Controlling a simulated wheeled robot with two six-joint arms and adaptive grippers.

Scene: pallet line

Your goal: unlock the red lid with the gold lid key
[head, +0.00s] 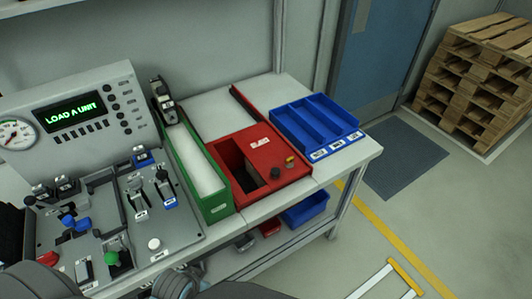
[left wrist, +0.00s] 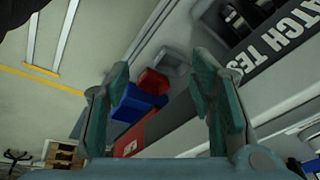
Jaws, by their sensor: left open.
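A red box (head: 231,187) stands on the bench with a dark opening in its left part. The red lid (head: 263,147), with a white label, lies over its upper right part. A small gold-yellow piece (head: 290,159) sits on the red top near its right edge, beside a dark round knob (head: 275,172). I cannot tell if the gold piece is the lid key. My left gripper (left wrist: 160,105) is open and empty in the left wrist view, with its fingers wide apart. Its fingertips are not clear in the head view. My right gripper is in neither view.
A green bin (head: 216,210) stands left of the red box. A blue divided tray (head: 317,126) is to its right. A control panel (head: 75,118) reads "LOAD A UNIT". Blue (head: 305,210) and red (head: 270,228) bins sit on the lower shelf.

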